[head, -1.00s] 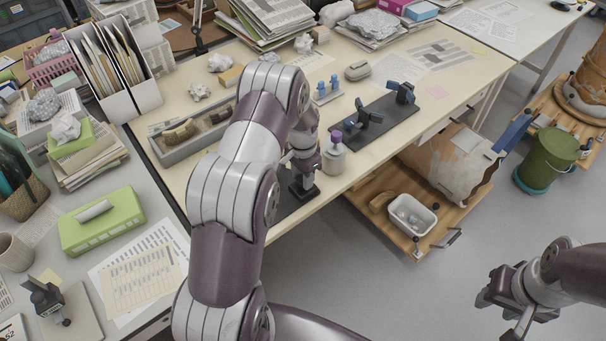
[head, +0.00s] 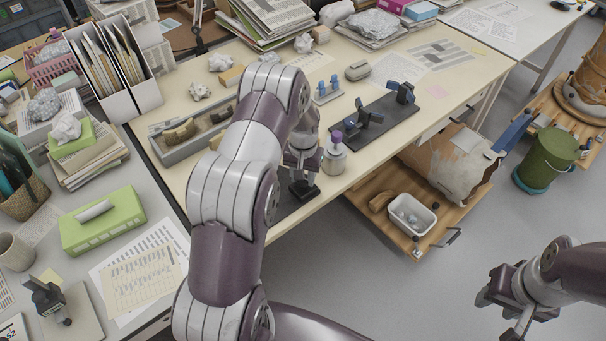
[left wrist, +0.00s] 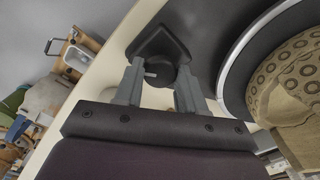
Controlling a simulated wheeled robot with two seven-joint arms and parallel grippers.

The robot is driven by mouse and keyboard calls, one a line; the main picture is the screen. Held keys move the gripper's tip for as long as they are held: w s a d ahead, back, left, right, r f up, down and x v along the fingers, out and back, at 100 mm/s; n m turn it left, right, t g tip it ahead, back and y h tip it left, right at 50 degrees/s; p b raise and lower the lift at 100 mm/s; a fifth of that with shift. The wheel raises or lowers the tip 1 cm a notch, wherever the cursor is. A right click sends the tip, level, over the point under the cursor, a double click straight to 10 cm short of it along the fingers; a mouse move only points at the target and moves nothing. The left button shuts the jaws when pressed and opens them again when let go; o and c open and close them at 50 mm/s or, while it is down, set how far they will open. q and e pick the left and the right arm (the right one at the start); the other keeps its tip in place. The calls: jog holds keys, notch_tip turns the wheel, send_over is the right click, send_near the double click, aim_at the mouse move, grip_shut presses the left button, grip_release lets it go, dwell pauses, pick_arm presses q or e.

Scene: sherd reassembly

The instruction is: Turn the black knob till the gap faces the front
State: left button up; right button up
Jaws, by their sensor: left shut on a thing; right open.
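The black knob (left wrist: 158,74) sits on a dark pointed mount near the table's edge in the left wrist view, with a small pale mark on it. My left gripper (left wrist: 160,66) is shut on it, one grey finger on each side. In the head view my left gripper (head: 303,183) points down at the table's front edge, and the knob is hard to make out. A dark turntable (left wrist: 235,75) with a pale rim bears a brown patterned pot (left wrist: 288,82). My left arm hides the pot in the head view; I cannot see its gap. My right gripper (head: 503,292) is open and empty.
A bottle with a purple cap (head: 335,155) stands close to my left gripper. A grey tray of sherds (head: 190,133) and a dark stand with blue clamps (head: 380,122) lie on the table (head: 285,222). Open floor lies below my right gripper.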

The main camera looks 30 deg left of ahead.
pick_arm(q)
jog(key=n, duration=0.5)
jog(key=shift+w+r+n, duration=0.15)
jog(key=shift+r+n, duration=0.05)
jog(key=shift+n, duration=0.1)
jog(key=n, duration=0.5)
jog(key=shift+n, duration=0.3)
jog(key=o, duration=1.1)
jog(key=shift+f, duration=0.1)
jog(key=shift+c, duration=0.2)
notch_tip(320, 180, up, 13)
jog(key=shift+b, duration=0.35)
jog(key=shift+f, duration=0.15)
